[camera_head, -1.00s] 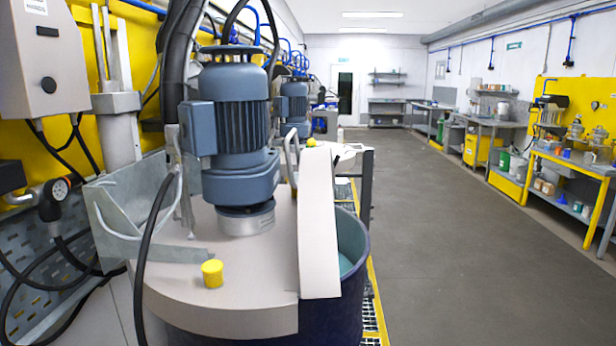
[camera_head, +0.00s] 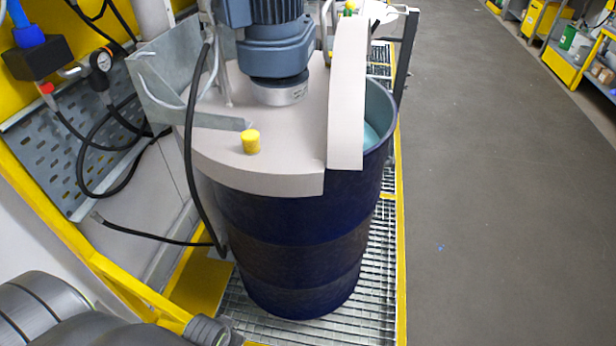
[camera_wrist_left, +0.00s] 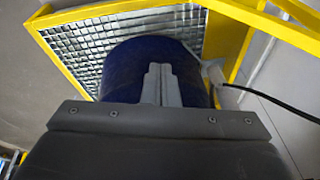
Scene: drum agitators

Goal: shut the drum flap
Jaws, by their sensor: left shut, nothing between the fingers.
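A dark blue drum (camera_head: 290,245) stands upright on a metal grating. A pale lid (camera_head: 225,150) covers its left part. The pale drum flap (camera_head: 347,100) stands raised at the lid's right edge, so the drum's right side is open and teal contents (camera_head: 372,137) show inside. A metal handle (camera_head: 326,28) shows at the flap's far left. In the left wrist view my left gripper (camera_wrist_left: 160,70) is shut and empty, with the drum's blue wall (camera_wrist_left: 150,50) beyond it. Grey parts of my arm show at the head view's lower left, apart from the flap. My right gripper is not in view.
A blue-grey motor (camera_head: 272,40) stands on the lid, near a yellow cap (camera_head: 251,141). A black hose (camera_head: 190,170) hangs down the drum's left side. A yellow frame (camera_head: 90,255) runs along the left. The floor (camera_head: 480,200) to the right is clear.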

